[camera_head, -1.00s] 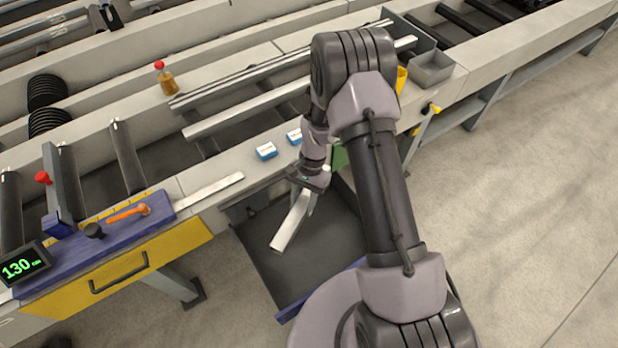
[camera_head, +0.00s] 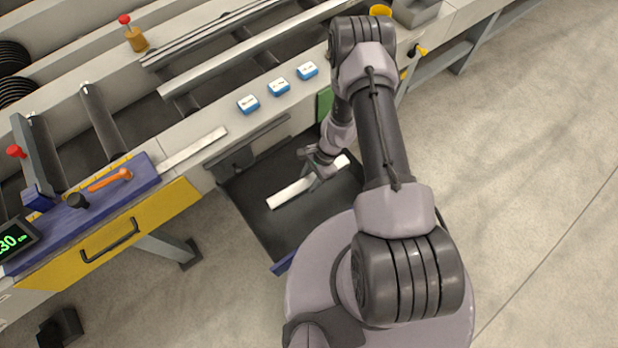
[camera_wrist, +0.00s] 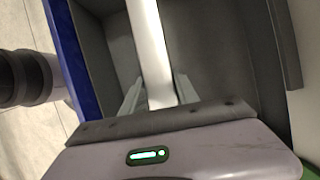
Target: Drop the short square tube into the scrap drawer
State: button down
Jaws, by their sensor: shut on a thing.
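The short square tube (camera_head: 290,192) is pale and straight. My gripper (camera_head: 317,172) is shut on it, with tube sticking out on both sides of the fingers. In the wrist view the tube (camera_wrist: 148,40) runs up from between the two fingers (camera_wrist: 160,85). The scrap drawer (camera_head: 272,228) is a dark, open tray pulled out below the table, with a blue front edge. Tube and gripper are over or inside the drawer; I cannot tell whether the tube touches its floor. The drawer's grey inside (camera_wrist: 215,60) also fills the wrist view.
Three blue-and-white boxes (camera_head: 279,87) stand on the table edge above the drawer. A yellow drawer front (camera_head: 140,232) with a black handle is to the left. A long pale bar (camera_head: 235,62) lies on the table. The floor at right is clear.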

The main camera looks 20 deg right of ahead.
jog(key=c, duration=0.8)
grip_release()
jog(key=shift+r, duration=0.1)
jog(key=shift+c, duration=0.2)
jog(key=p+v, duration=0.5)
jog(key=v, duration=1.2)
jog(key=shift+d, duration=0.2)
jog(key=shift+w+r, duration=0.15)
jog(key=shift+r, duration=0.05)
jog(key=w+a+r+n+t+h+b, duration=0.1)
jog(key=a+r+n+b, duration=0.1)
jog(key=r, duration=0.8)
jog(key=w+a+r+n+t+b, duration=0.1)
jog(key=a+r+n, duration=0.15)
jog(key=r, duration=0.85)
jog(key=s+a+r+n+t+b, duration=0.2)
jog(key=s+a+r+n, duration=0.1)
jog(key=s+r, duration=0.3)
jog(key=s+a+r+n+t+h+b, duration=0.1)
jog(key=s+a+r+n+t+b, duration=0.1)
jog(key=s+r, duration=0.5)
jog(key=s+a+n, duration=0.1)
jog(key=s, duration=0.2)
jog(key=shift+s+r+t, duration=0.3)
jog(key=shift+t, duration=0.1)
